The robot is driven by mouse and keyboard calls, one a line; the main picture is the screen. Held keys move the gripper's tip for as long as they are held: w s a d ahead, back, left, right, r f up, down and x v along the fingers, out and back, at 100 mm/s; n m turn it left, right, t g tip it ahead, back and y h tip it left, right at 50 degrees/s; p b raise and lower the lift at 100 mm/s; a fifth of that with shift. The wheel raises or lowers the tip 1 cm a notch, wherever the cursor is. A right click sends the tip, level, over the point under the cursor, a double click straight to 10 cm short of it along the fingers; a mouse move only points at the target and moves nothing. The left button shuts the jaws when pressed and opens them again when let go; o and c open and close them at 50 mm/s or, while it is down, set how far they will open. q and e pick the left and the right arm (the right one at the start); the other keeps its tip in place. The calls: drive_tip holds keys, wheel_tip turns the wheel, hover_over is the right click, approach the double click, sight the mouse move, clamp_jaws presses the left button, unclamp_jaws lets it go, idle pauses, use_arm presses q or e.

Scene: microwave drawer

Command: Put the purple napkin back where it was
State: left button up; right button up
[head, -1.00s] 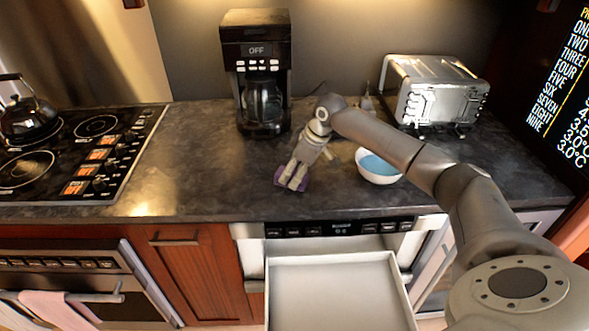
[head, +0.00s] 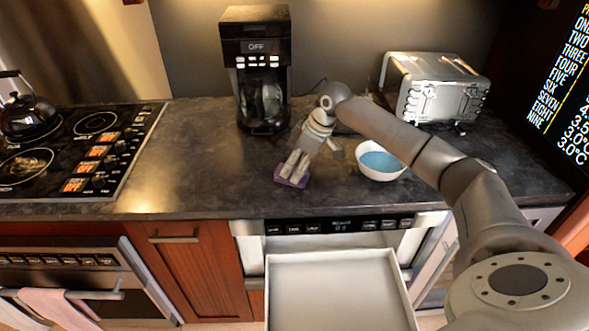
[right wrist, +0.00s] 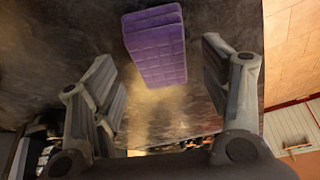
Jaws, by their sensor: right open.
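The purple napkin (head: 292,177) lies on the dark countertop, near its front edge, in front of the coffee maker. In the right wrist view the folded napkin (right wrist: 155,47) shows as a quilted purple block beyond the fingertips, between the lines of the two fingers. My right gripper (head: 295,165) is open just above the napkin; its fingers (right wrist: 165,80) stand wide apart with nothing between them. In the head view the fingers cover part of the napkin. My left gripper is not in view.
An open, empty drawer (head: 335,262) juts out below the counter. A white bowl with blue inside (head: 380,161) stands right of the gripper. A coffee maker (head: 258,70) and a toaster (head: 436,88) stand behind. The stove (head: 80,150) is at left.

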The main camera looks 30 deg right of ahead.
drive_tip(key=b+v, duration=0.1)
drive_tip(key=v, duration=0.9)
drive_tip(key=shift+a+f, duration=0.1)
drive_tip(key=shift+a, duration=0.1)
